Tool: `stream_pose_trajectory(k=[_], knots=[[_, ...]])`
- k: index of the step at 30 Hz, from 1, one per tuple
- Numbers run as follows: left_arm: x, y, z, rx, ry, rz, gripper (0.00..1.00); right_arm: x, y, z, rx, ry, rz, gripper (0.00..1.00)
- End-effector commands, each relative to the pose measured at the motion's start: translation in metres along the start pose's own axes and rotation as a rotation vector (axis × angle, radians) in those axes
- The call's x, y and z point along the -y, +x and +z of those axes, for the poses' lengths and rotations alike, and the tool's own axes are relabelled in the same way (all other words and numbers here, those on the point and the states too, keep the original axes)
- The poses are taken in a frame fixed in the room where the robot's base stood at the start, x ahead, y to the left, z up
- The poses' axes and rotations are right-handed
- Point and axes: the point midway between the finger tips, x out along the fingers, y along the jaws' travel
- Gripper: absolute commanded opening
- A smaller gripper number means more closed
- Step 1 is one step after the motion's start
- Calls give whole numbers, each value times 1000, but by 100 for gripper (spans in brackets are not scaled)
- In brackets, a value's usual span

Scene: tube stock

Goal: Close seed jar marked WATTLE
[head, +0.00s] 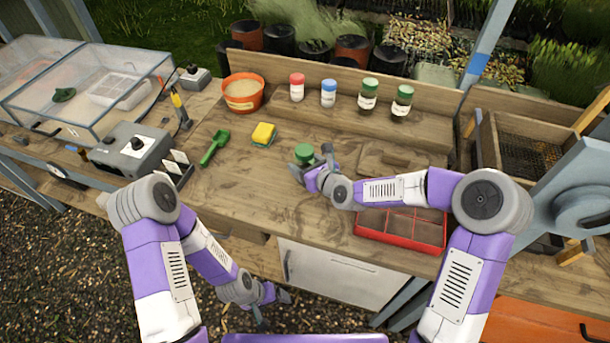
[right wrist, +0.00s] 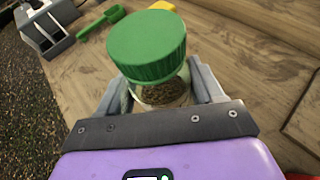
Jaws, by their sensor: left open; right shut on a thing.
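A small clear jar (right wrist: 162,93) with brown seed in it stands on the bench, with a green ribbed lid (right wrist: 147,45) on top. In the head view the green lid (head: 303,152) shows near the middle of the bench. My right gripper (right wrist: 160,90) is shut on the jar's glass body, with a finger on each side below the lid. I cannot tell whether the lid is screwed down. No label on the jar faces the views, so its name cannot be read. My left gripper (head: 270,301) is open and empty, low in front of the bench.
Jars with red (head: 297,87), blue (head: 328,93) and green lids (head: 369,94) stand at the back. A yellow sponge (head: 264,133), green scoop (head: 215,148) and orange pot (head: 243,93) lie left. A red divided tray (head: 401,230) sits at the front right.

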Motion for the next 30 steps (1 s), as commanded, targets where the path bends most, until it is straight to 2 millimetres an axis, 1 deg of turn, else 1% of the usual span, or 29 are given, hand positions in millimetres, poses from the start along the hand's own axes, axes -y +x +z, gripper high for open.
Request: stream_pose_trajectory(k=[10, 14, 18, 20, 26, 30], knots=[[0, 0, 0, 0, 0, 0, 82, 0, 1, -2, 2, 0, 0, 0], [1, 4, 0, 0, 0, 0, 82, -1, 6, -15, 1, -1, 2, 0], [3, 7, 0, 0, 0, 0, 82, -1, 14, -33, 2, 0, 1, 0], [3, 8, 0, 0, 0, 0, 82, -1, 15, -36, 2, 0, 1, 0], [2, 7, 0, 0, 0, 0, 82, 0, 15, -34, 3, -1, 0, 0], [4, 11, 0, 0, 0, 0, 82, 0, 16, -38, 3, 0, 0, 0]])
